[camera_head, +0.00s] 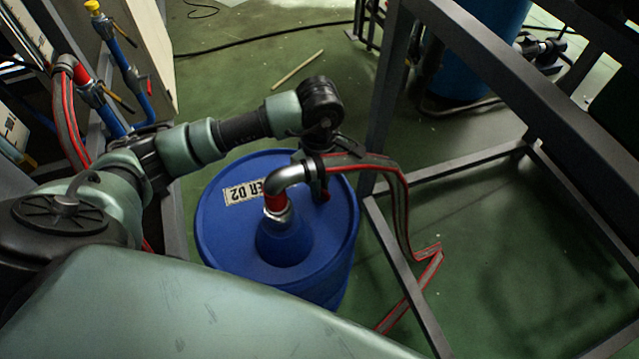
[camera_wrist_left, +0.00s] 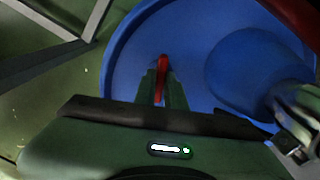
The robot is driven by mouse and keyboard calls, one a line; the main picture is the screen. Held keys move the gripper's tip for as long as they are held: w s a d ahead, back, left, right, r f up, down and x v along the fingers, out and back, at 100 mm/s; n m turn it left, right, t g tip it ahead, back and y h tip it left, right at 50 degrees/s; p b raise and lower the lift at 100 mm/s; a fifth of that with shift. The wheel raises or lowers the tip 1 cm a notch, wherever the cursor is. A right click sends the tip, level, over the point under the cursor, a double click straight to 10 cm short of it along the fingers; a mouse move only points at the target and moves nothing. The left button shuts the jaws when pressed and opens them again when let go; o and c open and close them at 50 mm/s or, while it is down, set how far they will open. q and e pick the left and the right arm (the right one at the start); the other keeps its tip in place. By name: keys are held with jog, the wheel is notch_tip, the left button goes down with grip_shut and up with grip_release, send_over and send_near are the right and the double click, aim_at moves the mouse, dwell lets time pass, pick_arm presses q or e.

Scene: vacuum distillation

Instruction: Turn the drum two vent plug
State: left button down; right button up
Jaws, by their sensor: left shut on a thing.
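The blue drum (camera_head: 228,235) has a white label reading "ER D2", seen upside down. Its vent plug shows as a small red handle (camera_wrist_left: 163,66) on the drum lid in the left wrist view. In the head view only a bit of red shows below my gripper. My left gripper (camera_wrist_left: 162,88) points down at the lid and is shut on the red handle, one finger on each side. In the head view my left gripper (camera_head: 323,186) is partly hidden behind the hose and its metal elbow. My right gripper is not in view.
A metal elbow (camera_head: 291,173) rises from the drum's blue cone, close beside my gripper. A grey and red hose (camera_head: 398,195) runs from it to the right and down. A dark steel frame (camera_head: 378,100) stands right of the drum.

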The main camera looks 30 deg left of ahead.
pick_arm(q)
jog(key=n, duration=0.4)
jog(key=shift+n, duration=0.3)
jog(key=n, duration=0.3)
jog(key=shift+n+b, duration=0.35)
jog(key=shift+n, duration=0.05)
jog(key=n, duration=0.4)
jog(key=shift+r, duration=0.1)
jog(key=n, duration=0.3)
jog(key=shift+n+p, duration=0.3)
jog(key=shift+n, duration=1.5)
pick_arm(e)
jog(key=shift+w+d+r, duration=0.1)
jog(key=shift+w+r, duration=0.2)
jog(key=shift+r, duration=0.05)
pick_arm(q)
jog(key=shift+w, duration=0.1)
jog(key=c, duration=1.5)
grip_release()
